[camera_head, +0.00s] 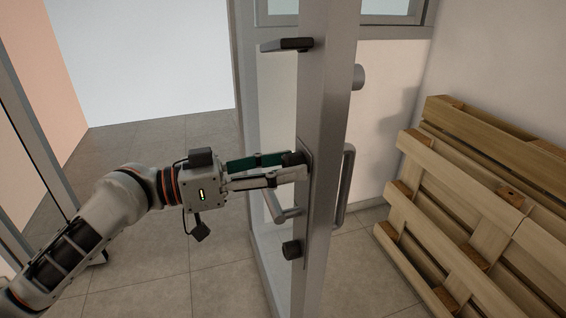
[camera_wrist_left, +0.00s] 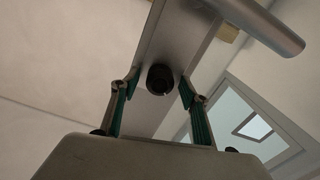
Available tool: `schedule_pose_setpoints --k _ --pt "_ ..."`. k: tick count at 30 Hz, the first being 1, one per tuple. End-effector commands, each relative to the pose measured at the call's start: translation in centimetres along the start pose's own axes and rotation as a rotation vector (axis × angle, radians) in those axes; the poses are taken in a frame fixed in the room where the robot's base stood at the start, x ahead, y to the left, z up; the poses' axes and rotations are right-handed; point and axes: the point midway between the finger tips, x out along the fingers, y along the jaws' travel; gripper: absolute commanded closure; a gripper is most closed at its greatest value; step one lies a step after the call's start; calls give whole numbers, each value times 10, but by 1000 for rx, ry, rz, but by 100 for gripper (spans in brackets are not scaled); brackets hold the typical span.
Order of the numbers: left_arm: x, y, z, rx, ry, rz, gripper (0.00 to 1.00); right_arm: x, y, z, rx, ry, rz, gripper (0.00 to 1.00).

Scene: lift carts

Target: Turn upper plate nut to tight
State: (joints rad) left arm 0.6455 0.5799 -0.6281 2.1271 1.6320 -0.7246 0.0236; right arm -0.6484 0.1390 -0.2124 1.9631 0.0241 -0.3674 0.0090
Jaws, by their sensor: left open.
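The upper plate nut (camera_head: 293,158) is a dark round knob on the metal plate (camera_head: 307,200) of the door's edge post. My left gripper (camera_head: 294,166) reaches in from the left, with its fingertips at this nut. In the left wrist view the nut (camera_wrist_left: 160,78) shows between and just beyond the two open fingers (camera_wrist_left: 160,82). I see no clear contact between the fingers and the nut. A second dark nut (camera_head: 291,250) sits low on the same plate. The fingers partly cover the plate's upper part. My right gripper is not in view.
A lever handle (camera_head: 281,207) sticks out between the two nuts, just below my gripper. A dark closer-like bar (camera_head: 285,45) juts out higher up. A vertical pull handle (camera_head: 345,187) is on the door's other side. Wooden pallets (camera_head: 480,205) lean at the right.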

Motion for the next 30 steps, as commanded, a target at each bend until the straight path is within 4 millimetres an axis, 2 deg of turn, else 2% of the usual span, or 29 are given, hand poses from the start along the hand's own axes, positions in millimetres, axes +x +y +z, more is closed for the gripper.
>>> schedule_pose_setpoints --k 6,7,11,22,30 --pt "0 0 0 -1 0 0 55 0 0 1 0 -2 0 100" --pt "0 0 0 -1 0 0 60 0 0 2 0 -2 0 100" --pt "0 0 0 -1 0 -1 93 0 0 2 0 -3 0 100" --pt "0 -1 1 33 0 -1 93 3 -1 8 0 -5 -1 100" --pt "0 -2 4 190 -1 -1 93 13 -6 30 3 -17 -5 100"
